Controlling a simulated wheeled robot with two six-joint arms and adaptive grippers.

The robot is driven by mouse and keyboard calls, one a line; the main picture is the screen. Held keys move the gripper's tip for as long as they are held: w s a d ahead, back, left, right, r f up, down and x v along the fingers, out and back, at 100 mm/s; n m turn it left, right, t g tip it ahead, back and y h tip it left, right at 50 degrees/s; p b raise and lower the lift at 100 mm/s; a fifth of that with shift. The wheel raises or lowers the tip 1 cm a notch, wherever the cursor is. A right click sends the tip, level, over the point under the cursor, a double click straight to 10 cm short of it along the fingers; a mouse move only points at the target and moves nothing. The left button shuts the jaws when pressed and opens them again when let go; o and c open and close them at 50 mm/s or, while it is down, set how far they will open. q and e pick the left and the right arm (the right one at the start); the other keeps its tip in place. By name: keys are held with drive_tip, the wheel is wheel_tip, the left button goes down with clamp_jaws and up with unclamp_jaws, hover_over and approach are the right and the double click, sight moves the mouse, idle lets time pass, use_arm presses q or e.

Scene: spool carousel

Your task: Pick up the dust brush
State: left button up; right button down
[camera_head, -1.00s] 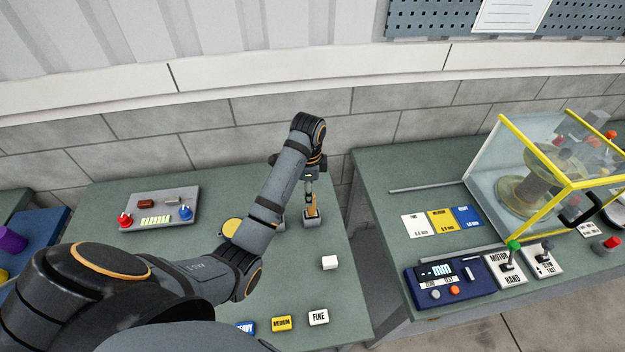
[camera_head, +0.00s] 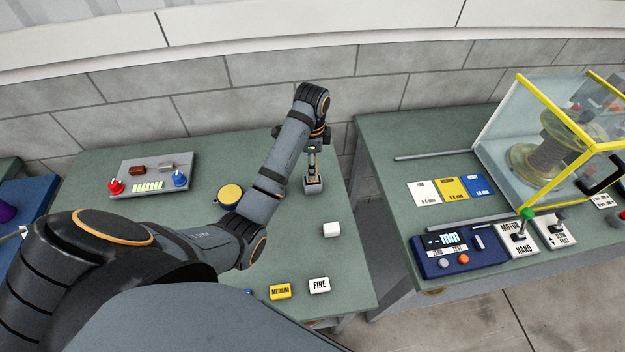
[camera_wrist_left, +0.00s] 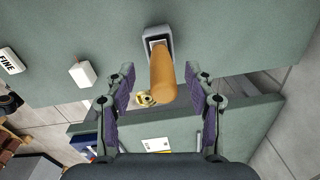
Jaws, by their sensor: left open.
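The dust brush has a tan wooden handle (camera_wrist_left: 163,80) that stands up from a small grey holder (camera_wrist_left: 158,42) in the left wrist view. In the head view the holder (camera_head: 313,186) is near the right edge of the left green table, with the handle (camera_head: 312,164) above it. My left gripper (camera_wrist_left: 161,84) is open, one finger on each side of the handle with visible gaps. In the head view the left gripper (camera_head: 314,146) is above the holder, partly hidden by its wrist. The bristles are hidden. My right gripper is not in view.
A white block (camera_head: 331,230) and labelled blocks, MEDIUM (camera_head: 280,292) and FINE (camera_head: 319,286), lie nearer on the left table. A yellow-topped round object (camera_head: 230,195) is beside my arm. A grey switch panel (camera_head: 150,174) is at left. A gap separates the right table (camera_head: 400,135).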

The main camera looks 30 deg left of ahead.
use_arm(q)
wheel_tip(320, 180, down, 3)
drive_tip(key=shift+w+r+p, duration=0.15)
drive_tip(key=shift+p, duration=0.35)
drive_tip(key=shift+w+f, duration=0.1)
drive_tip(key=shift+f, duration=0.35)
drive_tip(key=c, duration=0.4)
clamp_jaws()
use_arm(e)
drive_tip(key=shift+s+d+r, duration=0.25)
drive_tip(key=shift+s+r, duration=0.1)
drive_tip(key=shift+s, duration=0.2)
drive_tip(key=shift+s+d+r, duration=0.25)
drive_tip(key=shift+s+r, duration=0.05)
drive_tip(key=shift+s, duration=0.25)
use_arm(q)
drive_tip(key=shift+r, duration=0.1)
